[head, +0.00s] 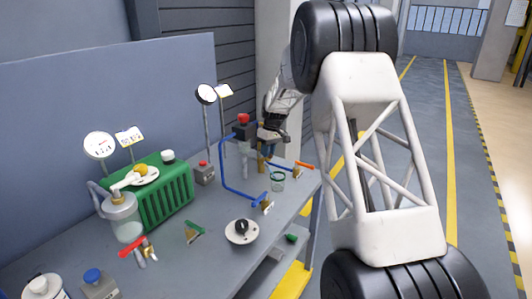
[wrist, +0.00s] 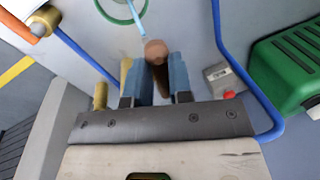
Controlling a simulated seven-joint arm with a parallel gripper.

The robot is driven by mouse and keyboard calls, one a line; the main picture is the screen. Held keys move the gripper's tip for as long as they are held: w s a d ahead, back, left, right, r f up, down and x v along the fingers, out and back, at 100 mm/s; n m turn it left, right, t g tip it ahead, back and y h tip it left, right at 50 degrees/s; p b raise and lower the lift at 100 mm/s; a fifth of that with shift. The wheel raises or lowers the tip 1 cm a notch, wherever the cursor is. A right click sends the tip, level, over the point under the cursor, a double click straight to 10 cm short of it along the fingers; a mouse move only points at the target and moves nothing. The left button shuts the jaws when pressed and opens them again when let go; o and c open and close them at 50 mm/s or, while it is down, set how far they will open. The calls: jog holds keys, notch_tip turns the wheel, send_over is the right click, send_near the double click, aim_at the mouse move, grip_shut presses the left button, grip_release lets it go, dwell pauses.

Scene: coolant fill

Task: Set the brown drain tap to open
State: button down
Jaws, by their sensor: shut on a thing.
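The brown drain tap shows in the wrist view as a brown handle (wrist: 155,50) with a round end, between my blue fingertips. My gripper (wrist: 161,78) is shut on this handle. In the head view my gripper (head: 268,140) is at the back right of the bench, over a brass pipe piece (head: 261,162). There the gripper mostly hides the tap, and I cannot tell the handle's angle against its body.
A blue pipe (head: 222,165) runs close on the left of my gripper. A green ribbed box (head: 165,200), red-handled tap (head: 133,246) and green-handled tap (head: 194,231) are further left.

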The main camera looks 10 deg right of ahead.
jog(key=shift+w+d+r+n, duration=0.1)
jog(key=shift+w+d+n, duration=0.1)
jog(key=shift+n, duration=0.45)
jog(key=shift+w+d+n, duration=0.1)
jog(key=shift+w+n, duration=0.05)
jog(key=shift+n, duration=0.5)
jog(key=c, duration=1)
grip_release()
jog(key=shift+c, duration=0.2)
notch_tip(320, 180, up, 8)
jog(key=w+d, duration=0.1)
jog(key=shift+f, duration=0.25)
